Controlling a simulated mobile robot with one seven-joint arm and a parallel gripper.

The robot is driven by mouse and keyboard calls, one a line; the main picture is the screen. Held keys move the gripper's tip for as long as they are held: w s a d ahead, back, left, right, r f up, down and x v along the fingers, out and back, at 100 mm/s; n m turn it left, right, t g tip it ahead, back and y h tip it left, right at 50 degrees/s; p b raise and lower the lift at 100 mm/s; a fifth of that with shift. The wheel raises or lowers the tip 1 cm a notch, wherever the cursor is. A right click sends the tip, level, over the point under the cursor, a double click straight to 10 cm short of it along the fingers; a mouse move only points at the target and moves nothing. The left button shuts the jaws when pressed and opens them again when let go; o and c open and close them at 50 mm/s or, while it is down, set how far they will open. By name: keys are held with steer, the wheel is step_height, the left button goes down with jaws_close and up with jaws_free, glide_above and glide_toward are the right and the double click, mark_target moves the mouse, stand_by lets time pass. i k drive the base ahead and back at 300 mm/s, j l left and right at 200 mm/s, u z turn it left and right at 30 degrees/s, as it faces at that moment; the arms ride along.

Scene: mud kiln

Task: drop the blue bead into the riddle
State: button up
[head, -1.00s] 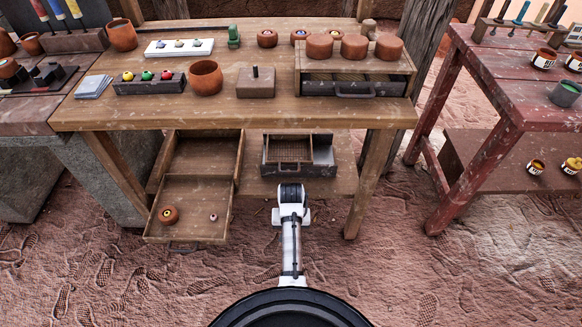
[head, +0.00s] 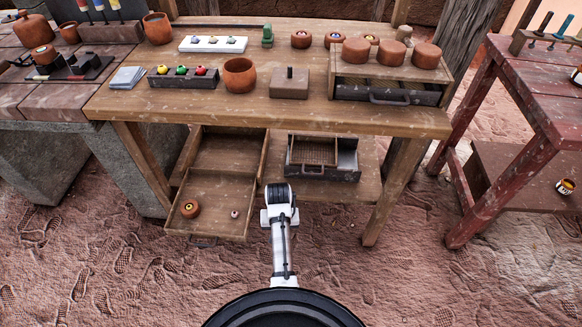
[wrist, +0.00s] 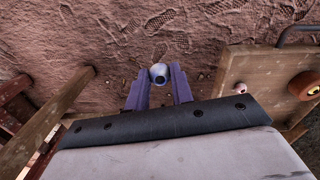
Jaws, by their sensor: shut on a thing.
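In the wrist view, my gripper (wrist: 157,80) is shut on a small pale bluish bead (wrist: 158,71) with a dark spot, held at the fingertips above the dirt floor. In the head view my arm reaches forward in front of the bench, and its wrist hides the fingers and the bead. The riddle looks to be the brown mesh tray (head: 315,138) set in a dark drawer on the bench's lower shelf. It lies beyond my wrist, slightly to the right, apart from my gripper.
A pulled-out wooden drawer (head: 212,172) at left holds a brown ringed bead (head: 190,209) and a small pale bead (head: 235,214). Its edge shows close beside my gripper in the wrist view. The bench top (head: 270,112) overhangs the shelf. A bench leg (head: 390,195) stands at right.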

mark_target(329, 147)
steer(key=i+l+u, duration=0.2)
steer(key=u, duration=0.15)
steer(key=i+l+u, duration=0.25)
steer(key=u, duration=0.15)
steer(key=i+l, duration=0.2)
steer(key=i+l+u, duration=0.1)
steer(key=l, duration=0.35)
steer(key=i+l, duration=0.25)
steer(key=i+l+u, duration=0.1)
steer(key=l, duration=0.3)
steer(key=i, duration=0.1)
